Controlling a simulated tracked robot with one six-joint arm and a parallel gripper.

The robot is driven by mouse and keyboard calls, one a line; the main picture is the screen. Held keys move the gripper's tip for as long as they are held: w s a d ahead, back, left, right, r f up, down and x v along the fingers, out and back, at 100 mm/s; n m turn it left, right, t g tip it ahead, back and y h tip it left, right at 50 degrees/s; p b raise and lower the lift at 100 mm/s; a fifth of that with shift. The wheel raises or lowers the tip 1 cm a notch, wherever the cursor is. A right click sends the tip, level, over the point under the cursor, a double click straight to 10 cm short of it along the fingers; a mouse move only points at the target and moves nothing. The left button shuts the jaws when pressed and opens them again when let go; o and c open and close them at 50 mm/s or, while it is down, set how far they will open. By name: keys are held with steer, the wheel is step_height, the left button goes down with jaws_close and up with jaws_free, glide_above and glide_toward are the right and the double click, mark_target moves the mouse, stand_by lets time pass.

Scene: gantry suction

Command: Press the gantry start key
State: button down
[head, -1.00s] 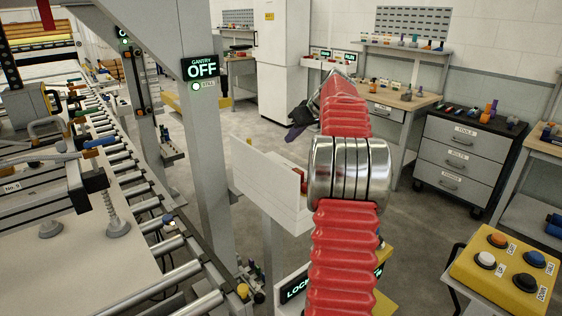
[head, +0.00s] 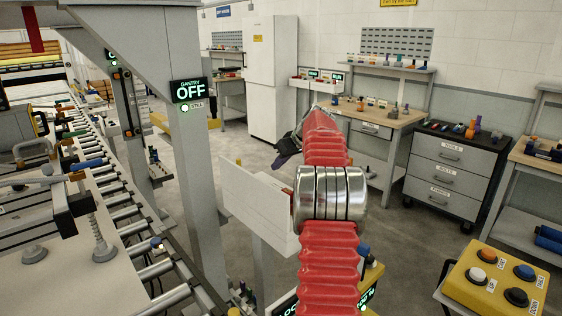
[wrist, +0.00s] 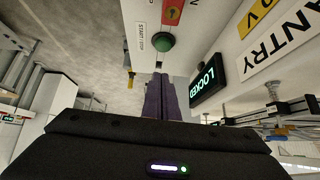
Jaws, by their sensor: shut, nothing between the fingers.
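The start key is a green round button (wrist: 164,41) on a pale panel (wrist: 150,58), beside a label (wrist: 140,37) that reads START and more. It shows in the wrist view, upper middle. My gripper (wrist: 160,80) has its purple fingers together, pointing toward the panel just below the button in the picture. A gap shows between the fingertips and the button; its depth I cannot tell. In the head view my gripper (head: 287,148) is dark and partly behind my red arm sleeve, near a white panel box (head: 257,205). The button is hidden there.
A lit LOCKED display (wrist: 207,80) stands right of the fingers in the wrist view. A red-orange part (wrist: 172,12) sits above the button. The gantry post sign (head: 190,90) reads OFF. A yellow button box (head: 492,285) is at the lower right.

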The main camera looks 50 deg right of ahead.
steer(key=x, duration=0.4)
steer(key=shift+w+f, duration=0.25)
steer(key=shift+f, duration=0.1)
step_height(320, 180, down, 3)
steer(key=shift+s+r, duration=0.1)
steer(key=shift+s, duration=0.05)
steer(key=shift+f, duration=0.5)
